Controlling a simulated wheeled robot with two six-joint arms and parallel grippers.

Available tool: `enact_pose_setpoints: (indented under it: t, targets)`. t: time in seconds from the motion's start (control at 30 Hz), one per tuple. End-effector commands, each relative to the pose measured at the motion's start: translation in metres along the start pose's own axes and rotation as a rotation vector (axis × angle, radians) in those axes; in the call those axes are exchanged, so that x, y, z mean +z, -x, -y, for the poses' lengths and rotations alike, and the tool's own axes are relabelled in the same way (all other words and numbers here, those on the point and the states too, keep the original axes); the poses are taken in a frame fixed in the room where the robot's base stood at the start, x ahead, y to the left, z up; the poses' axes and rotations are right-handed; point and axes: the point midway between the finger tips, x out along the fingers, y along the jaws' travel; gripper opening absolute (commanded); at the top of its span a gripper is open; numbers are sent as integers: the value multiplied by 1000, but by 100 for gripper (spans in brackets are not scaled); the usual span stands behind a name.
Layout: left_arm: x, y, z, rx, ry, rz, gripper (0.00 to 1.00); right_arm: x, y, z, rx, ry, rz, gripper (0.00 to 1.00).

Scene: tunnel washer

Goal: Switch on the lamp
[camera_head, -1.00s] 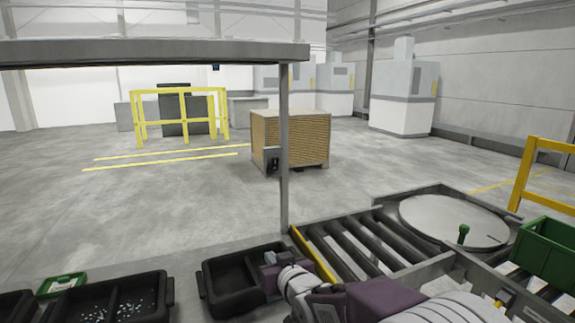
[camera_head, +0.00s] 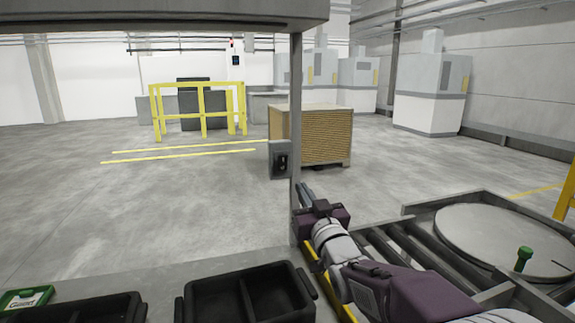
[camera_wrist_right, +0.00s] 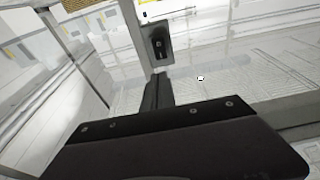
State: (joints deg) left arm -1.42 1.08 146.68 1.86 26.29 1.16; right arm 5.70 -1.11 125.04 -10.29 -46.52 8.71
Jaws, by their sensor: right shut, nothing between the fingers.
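A small grey switch box with a dark face (camera_head: 281,160) is mounted on the upright grey post (camera_head: 296,120) in the head view. It also shows in the right wrist view as a dark switch plate (camera_wrist_right: 158,44) just beyond the fingers. My right gripper (camera_head: 306,190) is shut and empty, a little below and to the right of the switch box, apart from it. In the right wrist view its closed fingers (camera_wrist_right: 157,92) point up toward the plate. The lamp itself cannot be made out for certain; a wide grey overhead beam (camera_head: 150,14) spans the top. My left gripper is out of view.
Black bins (camera_head: 245,298) stand on the bench at the front. A roller conveyor (camera_head: 400,245) leads to a round turntable (camera_head: 505,240) with a green-topped knob (camera_head: 523,258). A wooden-sided crate (camera_head: 320,138) stands on the floor behind the post.

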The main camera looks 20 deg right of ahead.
Motion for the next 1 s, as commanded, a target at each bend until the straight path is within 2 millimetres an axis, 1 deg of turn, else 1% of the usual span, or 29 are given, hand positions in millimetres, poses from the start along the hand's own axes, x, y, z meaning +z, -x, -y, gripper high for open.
enact_pose_setpoints:
  t: [0.07,0.17,0.4,0.6,0.7,0.8,1.0]
  targets:
    - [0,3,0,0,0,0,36,-1,-7,0,-1,0,1,0]
    - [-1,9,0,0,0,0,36,-2,-25,1,-1,-1,1,0]
    - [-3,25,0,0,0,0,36,-2,-78,0,-1,-1,2,0]
    - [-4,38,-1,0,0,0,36,-3,-116,1,-1,0,1,0]
    - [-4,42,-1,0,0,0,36,-2,-129,1,-1,0,1,0]
    - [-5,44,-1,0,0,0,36,-1,-136,1,-1,0,0,0]
    - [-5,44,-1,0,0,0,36,0,-139,1,-1,0,0,0]
